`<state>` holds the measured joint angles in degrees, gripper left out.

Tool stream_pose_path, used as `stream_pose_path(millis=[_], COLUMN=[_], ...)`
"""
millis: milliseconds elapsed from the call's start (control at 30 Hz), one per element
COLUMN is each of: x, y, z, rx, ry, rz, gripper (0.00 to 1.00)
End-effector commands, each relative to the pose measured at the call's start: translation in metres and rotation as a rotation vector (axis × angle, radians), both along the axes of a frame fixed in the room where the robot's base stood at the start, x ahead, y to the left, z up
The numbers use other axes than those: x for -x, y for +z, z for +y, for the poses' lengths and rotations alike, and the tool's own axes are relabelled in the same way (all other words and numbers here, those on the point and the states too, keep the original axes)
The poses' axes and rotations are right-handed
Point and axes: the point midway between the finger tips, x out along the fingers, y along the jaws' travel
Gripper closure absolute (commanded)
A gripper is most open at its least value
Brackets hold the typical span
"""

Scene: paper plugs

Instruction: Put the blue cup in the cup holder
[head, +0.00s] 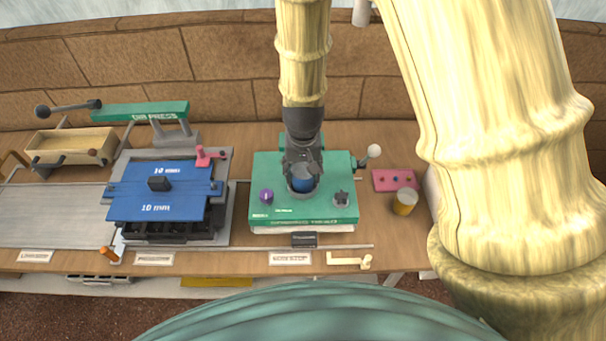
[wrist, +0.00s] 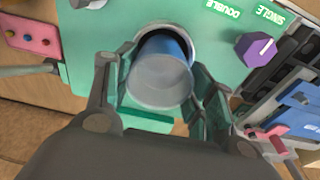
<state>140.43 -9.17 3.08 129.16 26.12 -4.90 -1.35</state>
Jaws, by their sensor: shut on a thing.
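The blue cup (head: 302,180) is at the green machine (head: 265,170) in the middle of the bench, inside or just over a round grey ring-shaped holder (head: 304,195). How deep the cup sits is hidden.
A purple knob (head: 266,195) and a grey knob (head: 341,198) flank the holder. A white-balled lever (head: 373,151) stands right of the machine. A blue-plated press (head: 165,190) is at left.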

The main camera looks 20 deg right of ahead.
Motion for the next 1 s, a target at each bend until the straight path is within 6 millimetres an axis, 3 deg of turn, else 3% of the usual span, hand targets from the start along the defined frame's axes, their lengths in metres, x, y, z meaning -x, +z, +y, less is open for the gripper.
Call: stream_pose_path(millis=[467,500,600,1000], x=[0.0000,-0.0001,-0.0001,-0.0003], y=[-0.0063,-0.0053,-0.0052,-0.0008], z=[0.0001,0.0002,0.0002,0.0001], rx=[0.000,0.000,0.000,0.001], ry=[0.001,0.001,0.001,0.001], rz=[0.000,0.000,0.000,-0.002], gripper=[0.69,0.39,0.24,0.24])
